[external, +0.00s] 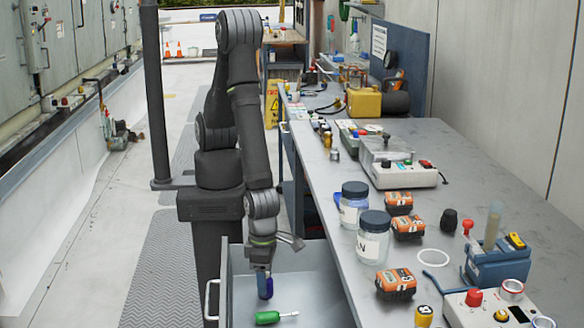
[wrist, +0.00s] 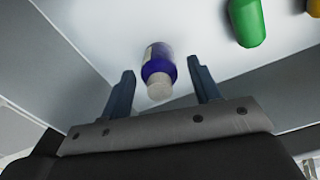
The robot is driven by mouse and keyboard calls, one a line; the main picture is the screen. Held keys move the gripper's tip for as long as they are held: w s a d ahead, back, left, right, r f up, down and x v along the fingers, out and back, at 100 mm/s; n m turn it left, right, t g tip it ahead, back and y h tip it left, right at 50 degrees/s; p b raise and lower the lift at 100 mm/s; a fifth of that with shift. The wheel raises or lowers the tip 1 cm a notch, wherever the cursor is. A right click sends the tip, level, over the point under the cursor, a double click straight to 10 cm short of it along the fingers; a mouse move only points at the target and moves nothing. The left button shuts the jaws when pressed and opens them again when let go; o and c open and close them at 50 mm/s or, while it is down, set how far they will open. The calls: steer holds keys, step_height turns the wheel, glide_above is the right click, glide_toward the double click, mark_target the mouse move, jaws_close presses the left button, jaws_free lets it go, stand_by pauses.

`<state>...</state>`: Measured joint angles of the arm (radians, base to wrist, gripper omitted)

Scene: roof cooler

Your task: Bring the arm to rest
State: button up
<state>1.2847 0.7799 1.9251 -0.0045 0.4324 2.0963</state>
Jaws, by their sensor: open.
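My gripper (external: 262,268) points down into an open grey drawer (external: 312,292) under the workbench. In the wrist view my gripper (wrist: 160,66) is open, with its two fingers apart.
A green-handled tool (external: 268,317) lies in the drawer close to the bottle; its green handle (wrist: 246,20) is at the upper right of the wrist view. Drawer walls surround my gripper. The bench (external: 345,215) on the right holds jars (external: 373,240), orange battery-like packs (external: 396,284) and instruments.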

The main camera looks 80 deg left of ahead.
step_height(320, 180, down, 2)
steer(key=shift+r, duration=0.2)
stand_by(0.3)
